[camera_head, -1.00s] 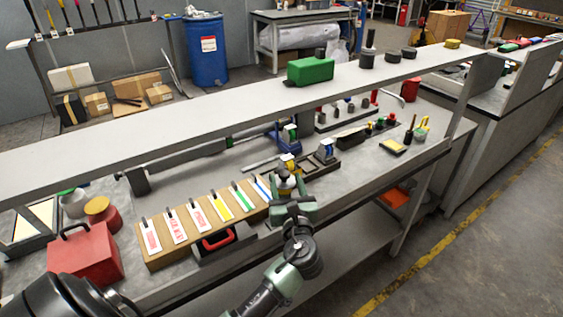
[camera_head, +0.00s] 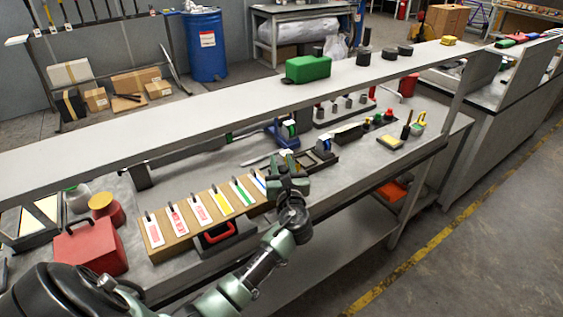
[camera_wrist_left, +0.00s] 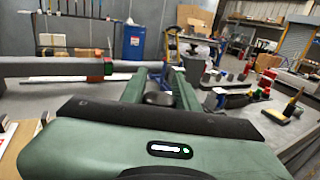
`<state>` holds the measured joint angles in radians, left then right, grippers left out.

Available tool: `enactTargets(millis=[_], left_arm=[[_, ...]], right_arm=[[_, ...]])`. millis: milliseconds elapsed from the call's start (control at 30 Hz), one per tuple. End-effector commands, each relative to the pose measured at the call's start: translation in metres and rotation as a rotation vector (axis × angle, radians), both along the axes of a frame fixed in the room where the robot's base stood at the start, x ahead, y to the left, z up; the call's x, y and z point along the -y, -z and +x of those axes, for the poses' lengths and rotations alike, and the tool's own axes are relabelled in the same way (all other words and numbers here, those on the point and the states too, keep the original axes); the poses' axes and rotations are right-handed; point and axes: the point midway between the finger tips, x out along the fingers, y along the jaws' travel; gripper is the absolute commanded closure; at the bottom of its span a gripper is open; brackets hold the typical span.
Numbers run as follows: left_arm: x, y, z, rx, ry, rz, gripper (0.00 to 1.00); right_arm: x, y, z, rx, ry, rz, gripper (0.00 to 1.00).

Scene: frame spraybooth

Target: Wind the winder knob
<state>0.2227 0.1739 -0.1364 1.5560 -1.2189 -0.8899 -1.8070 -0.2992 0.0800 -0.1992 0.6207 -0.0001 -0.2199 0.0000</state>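My left gripper (camera_head: 288,161) is over the front part of the bench, at the right end of the wooden sample board. In the left wrist view its two green fingers (camera_wrist_left: 160,84) stand apart, pointing away from the camera. A dark rounded piece (camera_wrist_left: 158,98) shows in the gap between them; it may be the winder knob, but I cannot tell for sure, nor whether the fingers touch it. In the head view the gripper hides what is beneath and behind it. My right gripper is not in view.
The wooden board (camera_head: 178,248) with striped cards lies left of the gripper, a red box (camera_head: 90,247) further left. A blue device (camera_head: 282,133) and a dark tray (camera_head: 322,160) stand close behind and right. A long grey shelf (camera_head: 220,108) runs above the bench.

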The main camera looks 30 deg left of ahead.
Motion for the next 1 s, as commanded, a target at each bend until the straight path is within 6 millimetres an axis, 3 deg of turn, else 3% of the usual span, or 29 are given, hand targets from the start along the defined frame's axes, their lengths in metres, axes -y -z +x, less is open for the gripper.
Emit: enactTargets(millis=[467, 1000], left_arm=[[-0.001, 0.002, -0.001, 0.001, -0.096, -0.004, 1.00], [-0.008, 0.004, -0.012, 0.001, -0.567, -0.004, 1.00]], right_arm=[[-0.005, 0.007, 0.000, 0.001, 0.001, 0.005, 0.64], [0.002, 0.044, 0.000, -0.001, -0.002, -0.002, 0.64]])
